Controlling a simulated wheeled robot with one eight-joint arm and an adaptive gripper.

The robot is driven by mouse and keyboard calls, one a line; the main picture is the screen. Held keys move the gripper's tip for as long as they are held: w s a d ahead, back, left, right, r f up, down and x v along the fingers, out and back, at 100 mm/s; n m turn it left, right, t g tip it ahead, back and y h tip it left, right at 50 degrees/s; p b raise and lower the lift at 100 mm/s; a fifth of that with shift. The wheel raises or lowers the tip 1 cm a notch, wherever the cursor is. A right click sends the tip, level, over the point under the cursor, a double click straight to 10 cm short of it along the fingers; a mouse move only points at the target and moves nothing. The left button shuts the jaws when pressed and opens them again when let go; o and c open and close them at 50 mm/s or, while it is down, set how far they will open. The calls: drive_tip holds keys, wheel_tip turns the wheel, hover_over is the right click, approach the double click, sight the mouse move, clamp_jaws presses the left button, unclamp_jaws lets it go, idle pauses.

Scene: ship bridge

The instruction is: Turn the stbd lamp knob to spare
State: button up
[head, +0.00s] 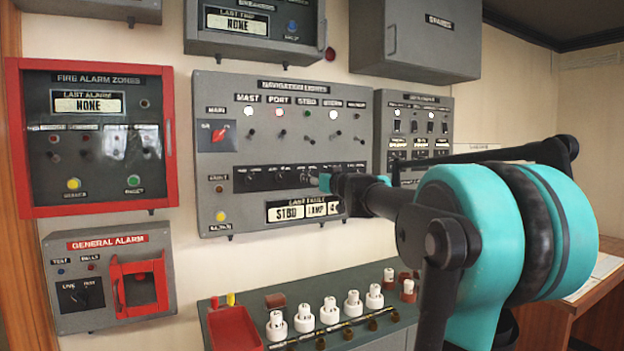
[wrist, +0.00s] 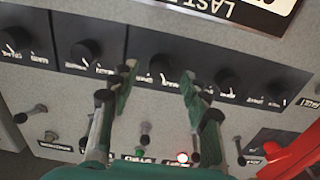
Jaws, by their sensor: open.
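The stbd lamp knob (wrist: 163,68) is a round black knob in the dark strip of the navigation lights panel (head: 215,85). It is the middle one of the row in the wrist view, which sees the panel upside down. My gripper (wrist: 159,80) is open, with one teal fingertip on each side of this knob. Small gaps seem to show, and I cannot tell whether the fingers touch it. The knob's pointer setting is too blurred to read. In the head view my gripper (head: 325,182) is at the strip and hides part of it.
Neighbouring knobs (wrist: 85,50) (wrist: 228,80) sit close on both sides. Small toggle switches (wrist: 145,140) line the panel beyond the strip. The last fault display (head: 303,210) reads STBD LAMP. A bench with white lamp holders (head: 330,312) stands below.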

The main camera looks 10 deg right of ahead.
drive_tip(key=shift+x, duration=1)
clamp_jaws()
